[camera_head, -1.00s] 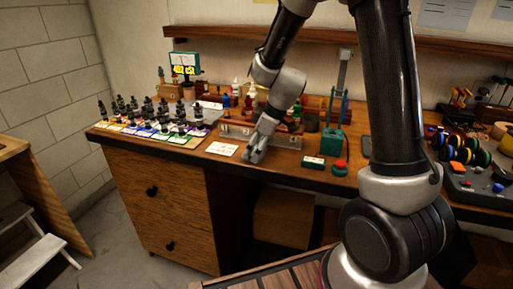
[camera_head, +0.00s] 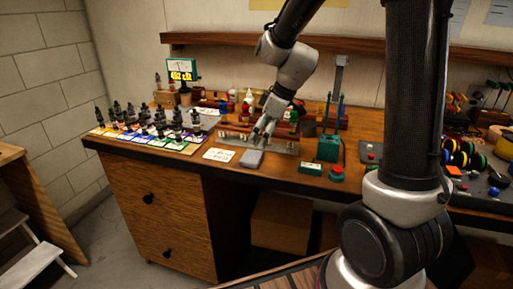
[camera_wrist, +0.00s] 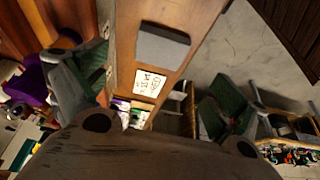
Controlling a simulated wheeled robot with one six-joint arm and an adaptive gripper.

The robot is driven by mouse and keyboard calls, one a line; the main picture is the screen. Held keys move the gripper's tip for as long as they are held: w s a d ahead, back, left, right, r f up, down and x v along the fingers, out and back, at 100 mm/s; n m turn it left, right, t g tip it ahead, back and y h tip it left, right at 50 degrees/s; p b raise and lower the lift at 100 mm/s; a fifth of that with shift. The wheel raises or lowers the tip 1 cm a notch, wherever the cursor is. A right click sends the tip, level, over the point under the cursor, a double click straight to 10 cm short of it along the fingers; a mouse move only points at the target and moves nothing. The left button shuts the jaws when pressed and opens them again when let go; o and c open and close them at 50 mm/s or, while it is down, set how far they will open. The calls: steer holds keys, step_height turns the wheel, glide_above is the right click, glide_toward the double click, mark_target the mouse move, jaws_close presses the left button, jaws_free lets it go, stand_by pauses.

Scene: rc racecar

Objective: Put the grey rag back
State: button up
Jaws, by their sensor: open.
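The grey rag (camera_head: 251,158), a flat folded grey pad, lies on the wooden bench near its front edge, just right of a white card with handwriting (camera_head: 219,155). In the wrist view the rag (camera_wrist: 163,43) lies whole and uncovered on the wood, beside the card (camera_wrist: 150,84). My gripper (camera_head: 262,134) is above and slightly behind the rag, apart from it.
Several dropper bottles stand on coloured cards (camera_head: 155,135) at the left. A metal-railed fixture (camera_head: 275,143) lies behind the rag. A green press (camera_head: 330,146) and a red button (camera_head: 337,171) stand to the right. The shelf (camera_head: 250,41) runs above.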

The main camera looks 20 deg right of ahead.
steer(key=s+d+r+m+h, duration=0.1)
steer(key=s+d+r+m, duration=0.2)
steer(key=s, duration=0.5)
steer(key=s+d+r+m+t+h, duration=0.1)
steer(key=s+d+r+m, duration=0.3)
steer(key=s, duration=0.4)
steer(key=s+d+r+m+h, duration=0.1)
steer(key=s+d+r+m, duration=0.2)
steer(key=s, duration=0.5)
steer(key=shift+s+d+r+m+h, duration=0.25)
steer(key=shift+d+r+m+h, duration=0.25)
steer(key=shift+d, duration=0.45)
